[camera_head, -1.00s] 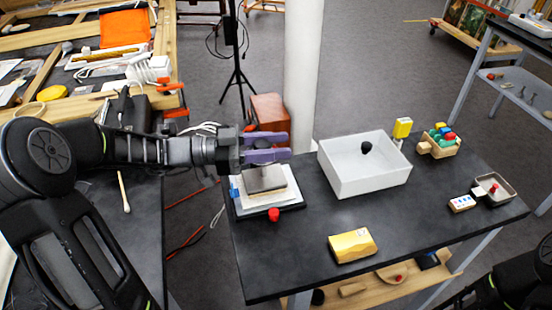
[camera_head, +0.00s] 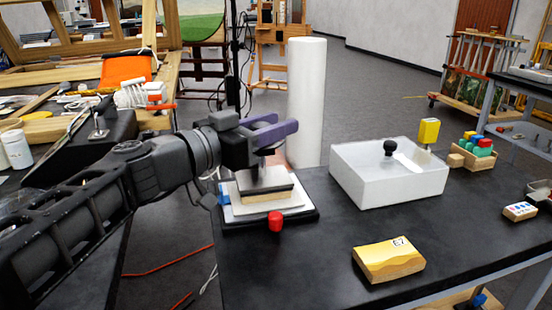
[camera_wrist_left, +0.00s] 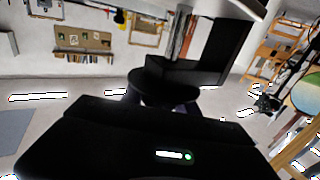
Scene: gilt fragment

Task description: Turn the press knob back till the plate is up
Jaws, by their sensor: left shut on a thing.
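The press (camera_head: 300,213) stands at the left end of the dark table, with a black base, a pale board and a tan block on it. Its dark grey plate (camera_head: 262,184) is over the block; I cannot tell whether there is a gap. My left gripper (camera_head: 277,133), with purple fingers, is above the plate and shut on the press knob, which the fingers mostly hide in the head view. In the left wrist view a dark round disc, seemingly the knob (camera_wrist_left: 165,84), lies between the fingers. My right gripper is out of view.
A red piece (camera_head: 275,221) is at the press's front edge. A white open box (camera_head: 400,190) stands right of the press, and a yellow block (camera_head: 388,261) lies in front. A white column (camera_head: 306,100) rises behind. The tabletop between press and yellow block is clear.

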